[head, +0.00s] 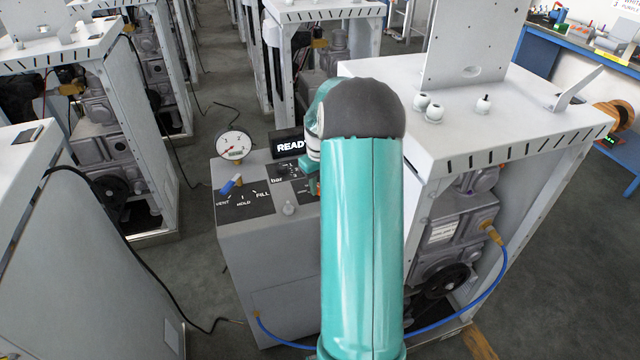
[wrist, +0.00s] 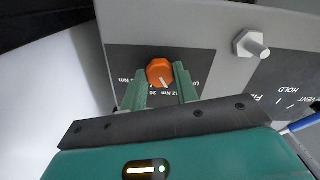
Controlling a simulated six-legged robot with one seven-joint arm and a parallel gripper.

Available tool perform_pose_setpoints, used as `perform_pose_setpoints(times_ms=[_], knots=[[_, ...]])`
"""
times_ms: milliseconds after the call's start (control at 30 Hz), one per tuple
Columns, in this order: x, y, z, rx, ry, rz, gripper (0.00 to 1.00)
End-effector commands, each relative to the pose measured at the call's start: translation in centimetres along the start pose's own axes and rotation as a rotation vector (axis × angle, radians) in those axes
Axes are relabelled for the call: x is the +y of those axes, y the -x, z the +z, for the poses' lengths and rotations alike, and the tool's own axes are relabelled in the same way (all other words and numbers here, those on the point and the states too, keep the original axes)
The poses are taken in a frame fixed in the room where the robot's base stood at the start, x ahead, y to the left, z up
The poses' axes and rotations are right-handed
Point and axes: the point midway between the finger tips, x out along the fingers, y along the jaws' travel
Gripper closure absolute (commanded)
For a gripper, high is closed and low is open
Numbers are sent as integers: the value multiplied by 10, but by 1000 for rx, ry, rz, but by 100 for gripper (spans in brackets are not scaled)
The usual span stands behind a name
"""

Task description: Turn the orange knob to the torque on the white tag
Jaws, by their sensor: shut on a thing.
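The orange knob (wrist: 160,72) is on a dark panel (wrist: 120,58) at the top of the wrist view, with a white pointer line on its face. My gripper (wrist: 163,80) has its two green fingers on either side of the knob, shut on it. Printed marks around the knob include "12 Nm" and "20", partly covered by the fingers.
A grey cabinet (head: 270,270) carries a gauge (head: 234,146), a blue-handled lever (head: 231,185) by VENT, HOLD and FILL, and a READY display (head: 288,146). A white-topped dispenser frame (head: 480,130) is close on the right, with a blue hose (head: 480,300).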

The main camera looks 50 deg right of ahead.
Motion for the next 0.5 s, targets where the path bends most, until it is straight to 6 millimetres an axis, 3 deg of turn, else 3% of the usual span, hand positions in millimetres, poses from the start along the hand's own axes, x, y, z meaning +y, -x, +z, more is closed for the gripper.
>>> perform_pose_setpoints(times_ms=[500], knots=[[-1,1,-2,4,-192,0,93]])
